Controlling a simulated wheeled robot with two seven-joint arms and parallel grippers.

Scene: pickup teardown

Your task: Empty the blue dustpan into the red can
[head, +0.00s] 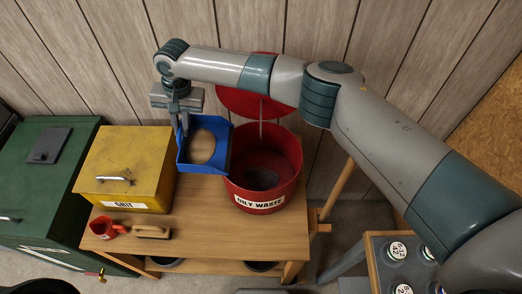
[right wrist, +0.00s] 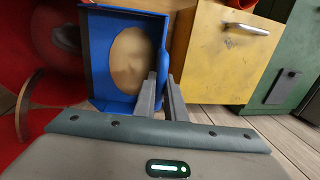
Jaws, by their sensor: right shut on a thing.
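The blue dustpan (head: 221,150) is held up just left of the red can, its right edge close to the can's rim. A tan oval patch (head: 201,147) lies in its pan; the patch also shows in the right wrist view (right wrist: 132,60). My right gripper (head: 183,128) is shut on the dustpan at its left side, and its fingers show in the right wrist view (right wrist: 163,80). The red can (head: 260,185), labelled "OILY WASTE", stands on the wooden bench with its lid (head: 240,103) raised behind it. Something dark (head: 262,179) lies inside. My left gripper is out of view.
A yellow "GRIT" box (head: 125,165) stands left of the dustpan, beside a green cabinet (head: 40,180). A red mug-like thing (head: 104,228) and a brush (head: 152,232) lie at the bench's (head: 225,225) front left. A tray of round-topped items (head: 398,250) stands at the lower right.

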